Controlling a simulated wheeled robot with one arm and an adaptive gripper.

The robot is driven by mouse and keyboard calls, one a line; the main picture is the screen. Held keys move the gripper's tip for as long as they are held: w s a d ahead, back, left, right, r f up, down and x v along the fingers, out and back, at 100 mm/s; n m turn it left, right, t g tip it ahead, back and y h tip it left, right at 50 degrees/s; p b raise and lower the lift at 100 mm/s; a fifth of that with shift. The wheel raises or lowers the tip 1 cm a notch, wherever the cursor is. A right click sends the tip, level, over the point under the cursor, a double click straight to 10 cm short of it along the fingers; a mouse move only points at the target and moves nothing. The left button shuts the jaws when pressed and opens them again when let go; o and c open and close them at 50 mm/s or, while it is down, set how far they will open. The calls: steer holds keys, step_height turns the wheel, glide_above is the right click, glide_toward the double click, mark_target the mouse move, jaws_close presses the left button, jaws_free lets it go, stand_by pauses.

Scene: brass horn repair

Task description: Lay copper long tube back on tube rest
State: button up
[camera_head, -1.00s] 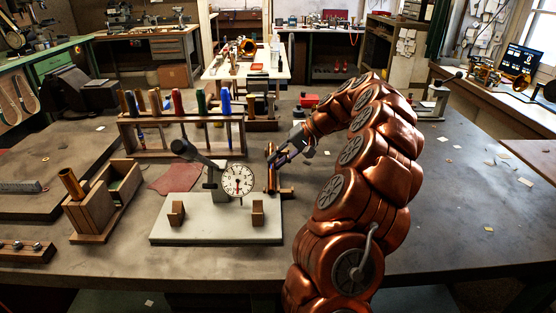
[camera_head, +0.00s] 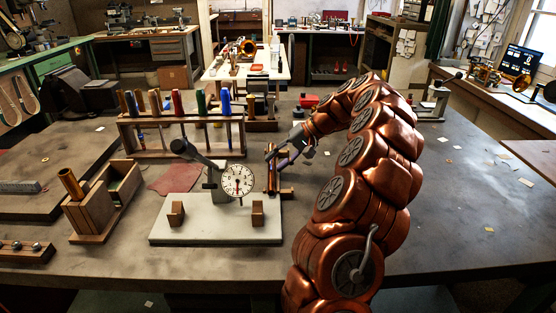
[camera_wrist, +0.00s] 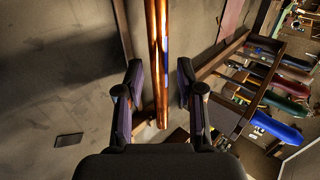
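The copper long tube (camera_wrist: 158,60) runs lengthwise down the middle of the wrist view. In the head view the tube (camera_head: 271,174) shows as a thin copper length just right of the dial gauge. My gripper (camera_wrist: 161,90) has its two dark fingers on either side of the tube, with a visible gap on both sides. It also shows at the tube in the head view (camera_head: 278,154). Wooden parts of what looks like the tube rest (camera_head: 286,191) show at the tube's near end. Whether the tube touches the rest all along is hidden.
A dial gauge (camera_head: 238,180) on a pale base plate (camera_head: 215,230) stands close left of the tube. A wooden rack (camera_head: 182,153) with several coloured handles stands behind. A wooden box (camera_head: 102,208) is at left.

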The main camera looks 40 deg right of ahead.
steer(key=shift+o, duration=0.4)
steer(key=shift+d+r, duration=0.1)
steer(key=shift+s+d+r, duration=0.15)
steer(key=shift+d+r, duration=0.05)
steer(key=v, duration=1.1)
steer(key=shift+s, duration=0.1)
stand_by(0.8)
